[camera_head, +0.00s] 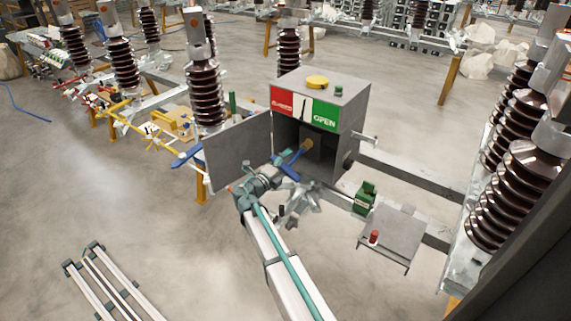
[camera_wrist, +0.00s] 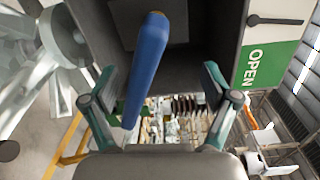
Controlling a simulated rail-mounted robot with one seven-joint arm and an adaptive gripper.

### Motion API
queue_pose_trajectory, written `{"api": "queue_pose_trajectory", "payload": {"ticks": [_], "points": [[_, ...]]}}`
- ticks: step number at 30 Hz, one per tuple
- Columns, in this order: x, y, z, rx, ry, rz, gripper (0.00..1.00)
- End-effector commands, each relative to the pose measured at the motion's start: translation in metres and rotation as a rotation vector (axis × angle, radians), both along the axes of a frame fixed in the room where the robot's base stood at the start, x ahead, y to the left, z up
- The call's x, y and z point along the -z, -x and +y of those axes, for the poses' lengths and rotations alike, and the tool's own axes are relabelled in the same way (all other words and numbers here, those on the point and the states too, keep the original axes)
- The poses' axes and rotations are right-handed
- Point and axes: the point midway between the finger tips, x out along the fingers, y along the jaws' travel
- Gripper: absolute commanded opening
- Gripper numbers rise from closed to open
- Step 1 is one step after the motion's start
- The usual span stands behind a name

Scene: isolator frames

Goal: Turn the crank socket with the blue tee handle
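The blue tee handle (camera_head: 288,158) shows in the head view in front of the open grey cabinet (camera_head: 352,98), angled toward its opening, with a yellow-brown shaft (camera_head: 305,146) behind it. In the wrist view the blue handle (camera_wrist: 147,65) runs lengthwise down the picture, between my two fingers. My gripper (camera_head: 277,172) is at the cabinet's mouth, close to the handle. In the wrist view my gripper (camera_wrist: 158,82) has its fingers spread wide, with gaps on both sides of the handle. The crank socket itself is not clearly visible; the handle and shaft cover that area.
The cabinet's open door (camera_head: 238,155) stands left of my gripper. A red and green OPEN panel (camera_head: 325,115) is above the opening. A grey plate with a red knob (camera_head: 392,238) and a green part (camera_head: 365,197) lie to the right. Brown insulators (camera_head: 205,92) stand around.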

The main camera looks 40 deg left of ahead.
Motion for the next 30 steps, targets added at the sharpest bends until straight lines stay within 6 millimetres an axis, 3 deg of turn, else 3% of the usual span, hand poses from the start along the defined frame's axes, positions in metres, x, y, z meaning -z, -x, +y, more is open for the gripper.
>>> {"api": "queue_pose_trajectory", "payload": {"ticks": [10,14,30], "points": [[0.001,0.002,0.0,0.0,0.0,0.002,0.91],[0.0,0.011,-0.001,-0.001,0.0,0.002,0.91],[-0.004,0.103,-0.008,-0.002,0.0,0.001,0.91]]}}
